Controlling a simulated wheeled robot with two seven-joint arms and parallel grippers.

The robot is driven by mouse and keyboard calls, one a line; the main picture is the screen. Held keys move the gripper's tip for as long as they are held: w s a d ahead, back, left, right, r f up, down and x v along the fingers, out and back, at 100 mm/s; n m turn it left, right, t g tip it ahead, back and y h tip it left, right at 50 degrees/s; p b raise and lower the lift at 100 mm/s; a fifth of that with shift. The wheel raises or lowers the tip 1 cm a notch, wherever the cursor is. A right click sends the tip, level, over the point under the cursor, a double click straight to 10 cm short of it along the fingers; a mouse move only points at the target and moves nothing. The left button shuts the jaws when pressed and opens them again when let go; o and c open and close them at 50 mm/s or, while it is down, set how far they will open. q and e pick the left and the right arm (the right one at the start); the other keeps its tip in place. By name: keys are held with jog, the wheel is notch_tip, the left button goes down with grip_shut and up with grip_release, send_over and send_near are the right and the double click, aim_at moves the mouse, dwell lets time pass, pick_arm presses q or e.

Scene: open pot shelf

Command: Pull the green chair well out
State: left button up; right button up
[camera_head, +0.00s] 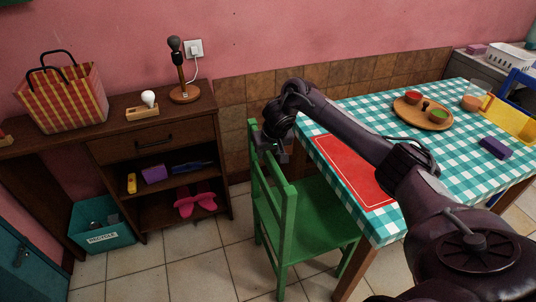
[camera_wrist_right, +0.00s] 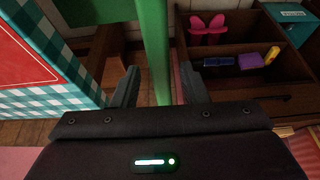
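The green chair (camera_head: 300,215) stands at the left end of the table, its back toward the cabinet and its seat partly under the table edge. My right gripper (camera_head: 268,150) is at the top of the chair's back, by the far upright post. In the right wrist view the green post (camera_wrist_right: 154,45) runs between the two fingers (camera_wrist_right: 160,88), with space on both sides. The fingers are open and not closed on it. My right arm hides part of the table. My left gripper is not in view.
The table (camera_head: 360,110) has a checked cloth, a red mat (camera_head: 352,172) and a wooden tray (camera_head: 422,112). A brown cabinet (camera_head: 160,140) with a lamp (camera_head: 182,75) stands left. Tiled floor (camera_head: 205,262) lies clear between cabinet and chair. A teal bin (camera_head: 103,225) stands further left.

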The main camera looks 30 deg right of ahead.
jog(key=shift+w+f, duration=0.25)
jog(key=shift+f, duration=0.35)
grip_shut()
jog(key=shift+a+r, duration=0.1)
jog(key=shift+a, duration=0.15)
jog(key=w+a+p, duration=0.2)
jog(key=a+p, duration=0.2)
jog(key=a, duration=0.7)
jog(key=w+a+p, duration=0.3)
jog(key=a, duration=0.9)
jog(key=shift+w+a+p, duration=0.15)
jog(key=shift+w+p, duration=0.1)
jog(key=shift+p, duration=0.1)
